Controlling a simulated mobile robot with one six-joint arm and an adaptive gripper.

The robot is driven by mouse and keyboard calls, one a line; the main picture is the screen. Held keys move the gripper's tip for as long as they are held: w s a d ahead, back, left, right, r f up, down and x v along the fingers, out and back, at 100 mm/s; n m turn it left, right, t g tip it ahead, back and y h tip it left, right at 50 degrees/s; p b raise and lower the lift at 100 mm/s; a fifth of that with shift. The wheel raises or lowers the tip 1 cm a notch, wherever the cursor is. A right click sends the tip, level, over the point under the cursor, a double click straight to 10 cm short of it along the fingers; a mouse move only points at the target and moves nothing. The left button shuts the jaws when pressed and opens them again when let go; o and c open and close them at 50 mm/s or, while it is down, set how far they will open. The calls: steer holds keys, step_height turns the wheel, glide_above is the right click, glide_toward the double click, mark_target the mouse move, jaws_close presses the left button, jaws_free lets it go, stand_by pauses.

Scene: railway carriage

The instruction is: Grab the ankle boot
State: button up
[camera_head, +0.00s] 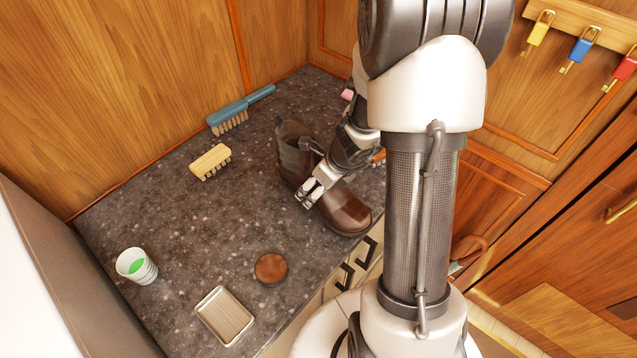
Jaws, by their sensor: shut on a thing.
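A brown leather ankle boot (347,209) stands on the dark speckled countertop (190,235), its toe towards the front edge and its open shaft towards the back. My gripper (305,198) reaches it from the upper right and is shut on the boot at its side, near the middle. Part of the boot's shaft and instep is hidden behind my gripper and wrist. I cannot tell whether the sole is clear of the counter.
A blue brush (238,108) and a wooden brush (211,161) lie behind left. A cup (136,266), a metal tray (224,315) and a round brown tin (271,268) stand in front. Padlocks (582,49) hang at upper right. The counter's left middle is clear.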

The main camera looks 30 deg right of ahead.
steer(key=c, duration=1)
